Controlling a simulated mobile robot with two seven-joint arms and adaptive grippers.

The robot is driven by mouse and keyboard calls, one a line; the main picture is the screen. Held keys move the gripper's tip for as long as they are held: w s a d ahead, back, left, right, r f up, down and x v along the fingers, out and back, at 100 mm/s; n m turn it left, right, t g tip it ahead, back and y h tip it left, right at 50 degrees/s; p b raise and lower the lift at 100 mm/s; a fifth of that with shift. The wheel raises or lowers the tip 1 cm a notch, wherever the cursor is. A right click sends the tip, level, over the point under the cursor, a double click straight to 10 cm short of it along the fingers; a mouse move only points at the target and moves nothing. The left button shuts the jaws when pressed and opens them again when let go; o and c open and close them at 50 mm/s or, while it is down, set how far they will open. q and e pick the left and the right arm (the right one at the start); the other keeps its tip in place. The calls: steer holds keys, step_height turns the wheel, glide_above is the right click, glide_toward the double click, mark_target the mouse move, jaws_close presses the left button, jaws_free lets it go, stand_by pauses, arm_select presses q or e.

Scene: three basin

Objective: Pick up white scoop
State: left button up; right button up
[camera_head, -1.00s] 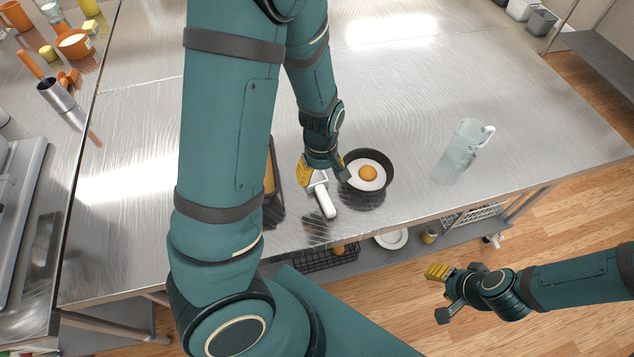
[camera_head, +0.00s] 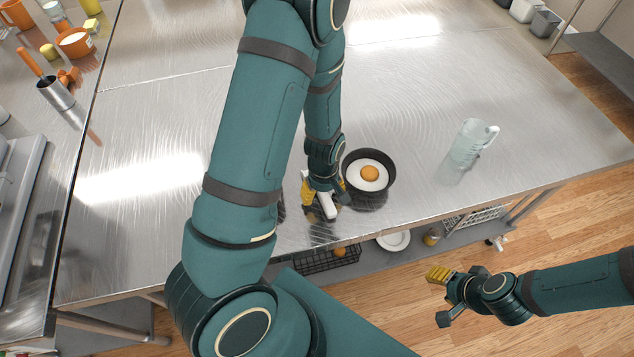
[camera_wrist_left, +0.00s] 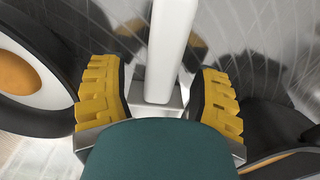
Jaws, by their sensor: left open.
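The white scoop (camera_head: 328,208) lies on the steel table near its front edge, mostly hidden under my left gripper. My left gripper (camera_head: 325,192) is open and low over the scoop. In the left wrist view, the scoop's white handle (camera_wrist_left: 171,50) and a grey metal part run between the yellow finger pads of the left gripper (camera_wrist_left: 158,100). A gap shows on each side, so the pads look apart from it. My right gripper (camera_head: 442,296) is open and empty, in front of the table over the floor.
A black pan (camera_head: 370,170) with a fried egg stands close to the right of the left gripper. A glass pitcher (camera_head: 470,143) stands farther right. A dark object (camera_wrist_left: 285,130) lies at the right of the left wrist view.

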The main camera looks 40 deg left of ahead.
arm_select(q)
jaws_close()
step_height(320, 180, up, 10)
steer(key=shift+p, duration=0.9)
stand_by(0.5)
